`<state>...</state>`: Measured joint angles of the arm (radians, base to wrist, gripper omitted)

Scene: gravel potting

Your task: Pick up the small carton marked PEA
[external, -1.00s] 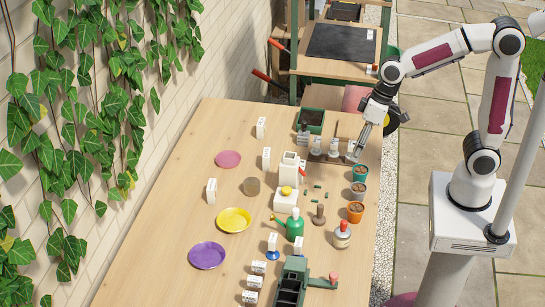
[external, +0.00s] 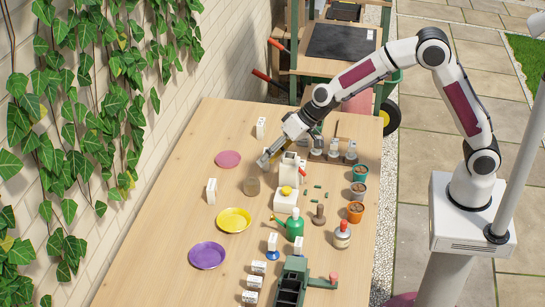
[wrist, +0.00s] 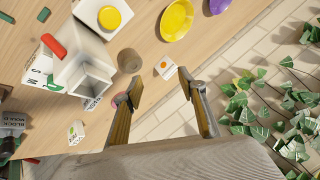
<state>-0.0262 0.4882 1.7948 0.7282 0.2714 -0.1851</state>
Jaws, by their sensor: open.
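Several small white cartons stand on the table; I cannot tell for certain which is marked PEA. In the external view one carton (external: 260,127) stands at the back left and another (external: 211,190) at the left.
A pink saucer (external: 228,159), yellow dish (external: 234,220) and purple dish (external: 207,256) lie to the left. A brown cup (external: 251,187) and white canister (external: 288,170) stand close to my gripper. Ivy (external: 75,120) covers the wall. The table's far left is clear.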

